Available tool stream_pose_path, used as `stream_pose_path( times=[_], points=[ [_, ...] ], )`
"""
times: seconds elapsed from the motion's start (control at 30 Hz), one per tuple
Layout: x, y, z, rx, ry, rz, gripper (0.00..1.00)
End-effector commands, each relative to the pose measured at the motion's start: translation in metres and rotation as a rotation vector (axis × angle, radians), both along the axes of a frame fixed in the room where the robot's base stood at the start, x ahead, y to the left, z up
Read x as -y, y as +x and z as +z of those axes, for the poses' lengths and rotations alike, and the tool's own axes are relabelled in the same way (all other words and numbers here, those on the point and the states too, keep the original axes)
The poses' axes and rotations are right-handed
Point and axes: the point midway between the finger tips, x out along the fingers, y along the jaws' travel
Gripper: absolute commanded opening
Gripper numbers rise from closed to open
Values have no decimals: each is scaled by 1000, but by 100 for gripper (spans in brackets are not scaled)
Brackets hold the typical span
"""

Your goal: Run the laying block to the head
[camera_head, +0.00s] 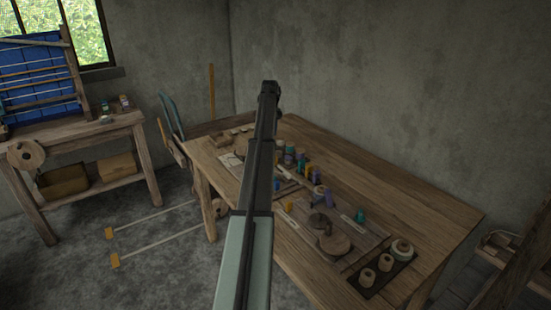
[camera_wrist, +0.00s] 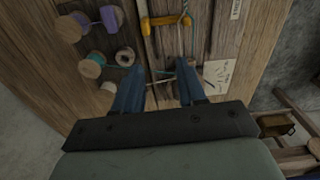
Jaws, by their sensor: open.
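My gripper (camera_wrist: 158,90) is open, its two blue fingers apart over a wooden board (camera_wrist: 170,45) in the wrist view. Nothing sits clearly between the fingertips. A yellow-orange piece (camera_wrist: 165,20) lies across the board ahead of the fingers, beside a teal cord (camera_wrist: 184,18). I cannot tell whether this piece is the laying block, and I cannot make out the head. A thin light stick or cord end (camera_wrist: 168,79) shows between the fingers. In the head view, my arm crosses the workbench and hides part of it; my gripper is not clearly visible there.
The wrist view shows a purple spool (camera_wrist: 107,18), wooden spools (camera_wrist: 92,65) and a pale paper (camera_wrist: 217,75) near the board. In the head view, the workbench (camera_head: 420,195) carries bottles, spools and round wooden pieces (camera_head: 335,243). Its back right is clear. A loom (camera_head: 40,75) stands left.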

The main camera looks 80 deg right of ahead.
Motion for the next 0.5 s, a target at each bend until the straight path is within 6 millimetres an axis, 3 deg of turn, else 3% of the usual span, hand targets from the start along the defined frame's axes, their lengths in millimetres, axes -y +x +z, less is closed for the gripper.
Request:
stream_pose_path(
  times=[0.03, 0.13, 0.27, 0.5],
  points=[
    [3, -13, 1, -9, 8, -24, 40],
    [4, -26, 2, -22, 18, -49, 40],
    [4, -29, -6, -25, 20, -55, 40],
    [3, -29, -42, -24, 21, -54, 40]
  ],
)
